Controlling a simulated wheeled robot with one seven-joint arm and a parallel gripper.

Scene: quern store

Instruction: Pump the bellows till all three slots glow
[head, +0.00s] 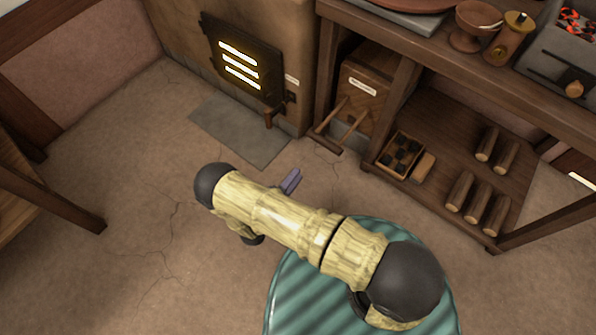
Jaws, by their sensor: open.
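The stove door (243,85) is dark and shut in the clay stove at the top. It has three slots (238,66), one above another, all glowing bright yellow-white. The bellows (364,88) look like a labelled wooden box under the bench, right of the stove. Two wooden rods come out of its front to a crossbar handle (328,146) low near the floor. My gripper (290,181) shows only as a purple-grey finger piece past my arm; the rest is hidden behind the arm. It is open, apart from the handle in the picture, with nothing seen in it.
A grey slab (238,130) lies on the floor before the stove. Right of the bellows, a low shelf (440,150) holds a crate of dark lumps (401,155) and several logs (475,195). A wooden table leg (60,202) stands at left. The middle floor is clear.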

